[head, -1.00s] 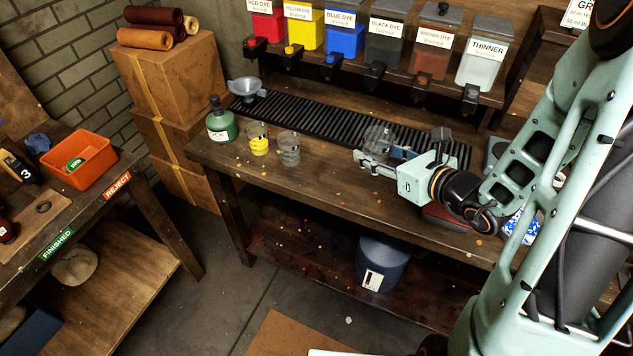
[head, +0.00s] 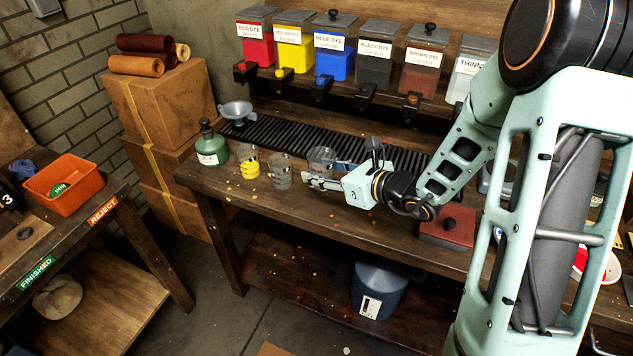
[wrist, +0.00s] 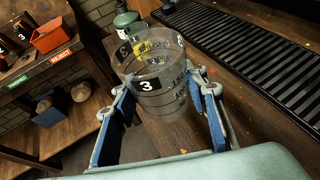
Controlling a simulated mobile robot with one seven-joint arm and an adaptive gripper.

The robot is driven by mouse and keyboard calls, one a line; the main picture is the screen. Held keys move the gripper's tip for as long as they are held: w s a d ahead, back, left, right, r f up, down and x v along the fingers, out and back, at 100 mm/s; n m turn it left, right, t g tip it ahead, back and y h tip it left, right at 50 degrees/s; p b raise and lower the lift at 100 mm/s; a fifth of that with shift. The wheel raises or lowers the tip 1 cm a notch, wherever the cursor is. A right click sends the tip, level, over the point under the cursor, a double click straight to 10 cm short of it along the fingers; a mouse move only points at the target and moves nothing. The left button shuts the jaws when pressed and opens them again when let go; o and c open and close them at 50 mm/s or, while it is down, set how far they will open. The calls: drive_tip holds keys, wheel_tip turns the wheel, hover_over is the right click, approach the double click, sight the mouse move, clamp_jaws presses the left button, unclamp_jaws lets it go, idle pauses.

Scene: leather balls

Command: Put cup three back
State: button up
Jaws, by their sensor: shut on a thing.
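Cup three (wrist: 165,98) is a clear cup with a black "3" label and dark measuring marks. It also shows in the head view (head: 321,158), at the right end of a row of cups. My gripper (head: 318,179) is shut on it, with a blue-padded finger on either side in the wrist view (wrist: 158,92). To its left in the head view stand a clear cup with dark markings (head: 281,172) and a cup with yellow liquid (head: 249,166). The wrist view looks through cup three at these cups, so their gap is unclear. I cannot tell whether cup three touches the table.
A green bottle (head: 210,148) and a grey funnel (head: 236,111) stand at the bench's left end. The black ribbed drip tray (head: 275,134) runs behind the cups, below the dye dispensers (head: 335,52). A dark red block (head: 447,226) lies to the right. The front bench strip is mostly clear.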

hover_over(317, 194)
drive_tip(key=f, duration=0.6)
drive_tip(key=shift+s, duration=0.2)
drive_tip(key=shift+w+f, duration=0.15)
drive_tip(key=shift+f, duration=1.5)
drive_tip(key=shift+f, duration=0.25)
drive_tip(key=o, duration=1.2)
drive_tip(key=shift+r, duration=0.1)
drive_tip(key=shift+r, duration=0.1)
drive_tip(key=shift+r, duration=0.2)
drive_tip(key=v, duration=1.2)
drive_tip(key=shift+f+b, duration=0.1)
drive_tip(key=shift+b, duration=0.2)
